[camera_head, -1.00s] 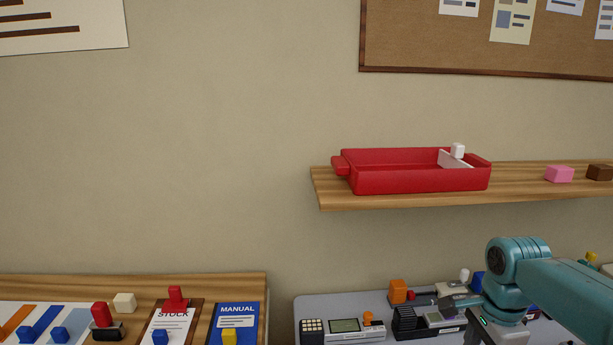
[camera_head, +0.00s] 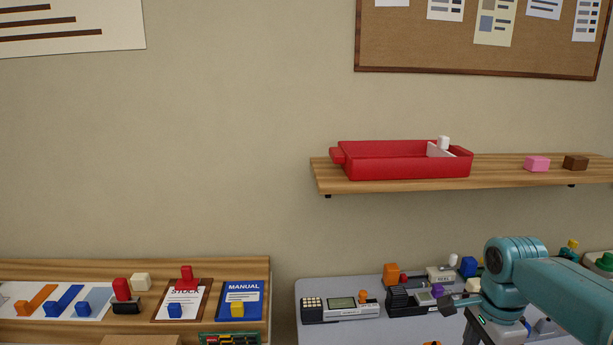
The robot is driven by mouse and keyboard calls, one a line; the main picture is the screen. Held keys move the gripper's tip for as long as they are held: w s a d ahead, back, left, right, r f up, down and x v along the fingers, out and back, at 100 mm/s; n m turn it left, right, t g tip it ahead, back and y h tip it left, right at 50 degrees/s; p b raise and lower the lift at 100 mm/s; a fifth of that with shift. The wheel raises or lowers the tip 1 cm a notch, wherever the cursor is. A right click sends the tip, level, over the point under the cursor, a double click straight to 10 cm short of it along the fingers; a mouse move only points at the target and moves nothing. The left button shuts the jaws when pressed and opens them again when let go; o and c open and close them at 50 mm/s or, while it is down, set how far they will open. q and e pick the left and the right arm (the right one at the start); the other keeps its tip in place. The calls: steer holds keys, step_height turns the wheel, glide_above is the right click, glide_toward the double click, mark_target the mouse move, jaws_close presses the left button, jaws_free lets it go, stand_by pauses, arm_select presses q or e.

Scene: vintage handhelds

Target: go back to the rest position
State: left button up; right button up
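My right arm comes in from the right, above the grey table (camera_head: 345,290). My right gripper (camera_head: 462,308) is at the bottom right, partly cut off by the lower edge and seen from behind; I cannot tell whether it is open or shut. My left gripper and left arm are not in view.
A red tray (camera_head: 400,168) stands on a wall shelf (camera_head: 500,173); pink (camera_head: 537,164) and brown (camera_head: 575,162) blocks lie to its right. Handhelds (camera_head: 340,309) and small blocks crowd the grey table. A wooden table (camera_head: 60,269) at left holds cards and blocks. A gap separates the tables.

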steer(key=s+a+f+n+g+y, duration=0.1)
steer(key=s+a+f+g, duration=0.2)
steer(key=f, duration=0.5)
steer(key=s+a+f+n, duration=0.2)
steer(key=s+a+f, duration=0.2)
steer(key=f, duration=0.4)
steer(key=s+a+f+n+g+y, duration=0.1)
steer(key=s+a+f+g, duration=0.2)
steer(key=f, duration=0.6)
steer(key=s+a+f+n+t+y, duration=0.1)
steer(key=s+a+f+n+t, duration=0.1)
steer(key=s+a+f+n, duration=0.4)
steer(key=s+a+f+n+t+y, duration=0.1)
steer(key=s+a+f+y, duration=0.2)
steer(key=s, duration=0.6)
steer(key=w+n+t+h, duration=0.1)
steer(key=w+n, duration=0.1)
steer(key=w+f+n+t+h, duration=0.1)
steer(key=w+n+t, duration=0.1)
steer(key=shift+w+t, duration=0.2)
steer(key=shift+t, duration=0.1)
